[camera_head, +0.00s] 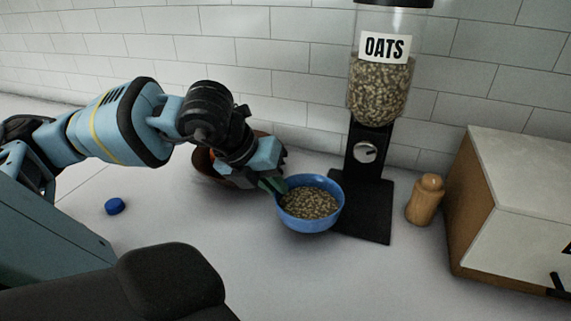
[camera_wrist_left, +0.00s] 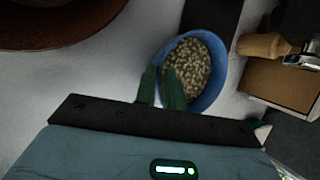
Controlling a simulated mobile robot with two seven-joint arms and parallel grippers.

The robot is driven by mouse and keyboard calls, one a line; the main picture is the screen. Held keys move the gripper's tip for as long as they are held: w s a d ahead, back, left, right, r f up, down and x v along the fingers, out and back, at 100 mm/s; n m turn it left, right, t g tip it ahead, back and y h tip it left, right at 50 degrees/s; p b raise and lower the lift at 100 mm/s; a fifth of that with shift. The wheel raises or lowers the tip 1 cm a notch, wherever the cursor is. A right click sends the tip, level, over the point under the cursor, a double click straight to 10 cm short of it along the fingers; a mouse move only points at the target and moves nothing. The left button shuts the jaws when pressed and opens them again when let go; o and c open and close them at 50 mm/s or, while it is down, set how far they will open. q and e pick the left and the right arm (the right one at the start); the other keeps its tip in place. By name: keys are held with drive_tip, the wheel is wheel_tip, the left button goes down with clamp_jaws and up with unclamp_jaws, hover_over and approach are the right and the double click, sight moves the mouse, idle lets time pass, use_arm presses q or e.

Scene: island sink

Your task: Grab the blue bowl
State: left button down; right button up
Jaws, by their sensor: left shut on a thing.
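The blue bowl (camera_head: 309,222) holds oats and stands on the counter in front of the oats dispenser, its back right edge by the dispenser's black base. My left gripper (camera_head: 277,187) comes in from the left and is shut on the bowl's left rim. In the left wrist view, the green fingers (camera_wrist_left: 160,84) sit one on each side of the wall of the bowl (camera_wrist_left: 216,84). The bowl looks upright. My right gripper is not in view.
The oats dispenser (camera_head: 372,150) stands behind the bowl. A wooden shaker (camera_head: 425,200) and a wooden bread box (camera_head: 510,210) are to the right. A brown bowl (camera_head: 207,165) sits behind my left gripper, and a blue cap (camera_head: 115,206) lies at left. The front counter is clear.

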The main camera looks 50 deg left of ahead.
use_arm(q)
drive_tip(key=shift+s+a+r, duration=0.1)
drive_tip(key=shift+s+a, duration=0.2)
drive_tip(key=shift+s, duration=0.55)
drive_tip(key=shift+s+a, duration=0.25)
drive_tip(key=shift+s, duration=0.65)
drive_tip(key=shift+s+a+r, duration=0.1)
drive_tip(key=shift+s+a, duration=0.2)
drive_tip(key=shift+s, duration=0.55)
drive_tip(key=shift+s+f, duration=0.1)
